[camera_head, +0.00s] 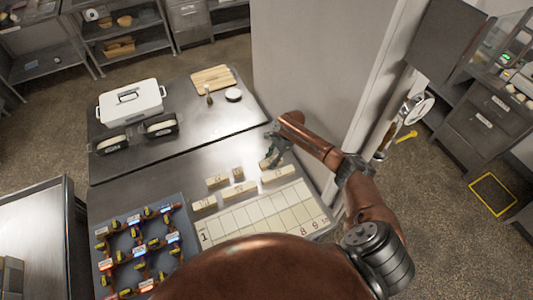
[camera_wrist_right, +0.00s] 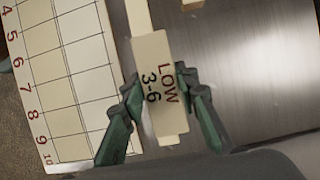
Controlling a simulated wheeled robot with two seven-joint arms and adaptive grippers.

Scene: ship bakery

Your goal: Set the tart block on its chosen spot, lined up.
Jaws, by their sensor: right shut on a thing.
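My right gripper (camera_head: 271,157) is above the metal table, just behind the numbered board (camera_head: 291,215). In the right wrist view its two fingers (camera_wrist_right: 158,84) are shut on the sides of a cream block (camera_wrist_right: 150,62) marked "LOW 3-6". Another pale block (camera_wrist_right: 168,139) shows partly beneath it, mostly hidden. The board also shows in the right wrist view (camera_wrist_right: 70,70), to the left of the held block, with numbers 4 to 10 along its edge. No label I can read says tart. My left gripper is not in view.
Several cream blocks (camera_head: 239,190) lie behind the board. A blue rack with yellow-topped pieces (camera_head: 120,244) is at its left. A white lidded dish (camera_head: 131,101), two dark-cased items (camera_head: 160,127), a small bottle (camera_head: 209,96) and a wooden board (camera_head: 213,78) stand further back.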

